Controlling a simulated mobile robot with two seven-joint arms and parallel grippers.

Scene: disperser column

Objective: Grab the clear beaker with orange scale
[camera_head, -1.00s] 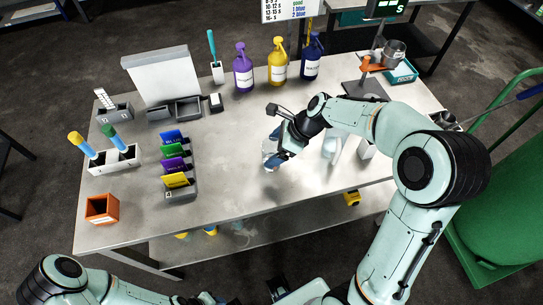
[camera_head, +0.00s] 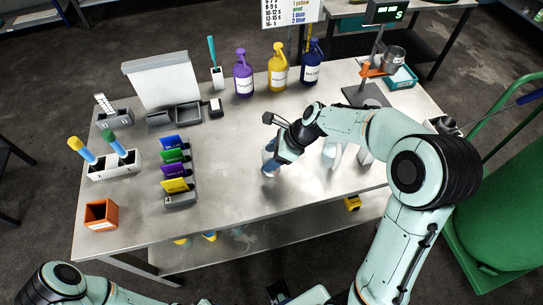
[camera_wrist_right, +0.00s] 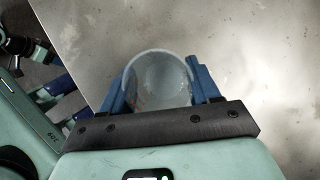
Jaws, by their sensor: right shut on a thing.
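The clear beaker (camera_wrist_right: 158,78) shows in the right wrist view between the two blue fingers of my right gripper (camera_wrist_right: 157,88). The fingers press on it from both sides, and its round rim faces the camera. In the head view the beaker (camera_head: 269,161) is a pale shape under my right gripper (camera_head: 276,156), at the middle of the table. The gripper and wrist cover much of it.
The metal table (camera_head: 235,190) is bare around the beaker. A rack of coloured cards (camera_head: 180,200) stands to the left. Purple (camera_head: 243,75), yellow (camera_head: 278,68) and blue (camera_head: 311,66) bottles stand at the back.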

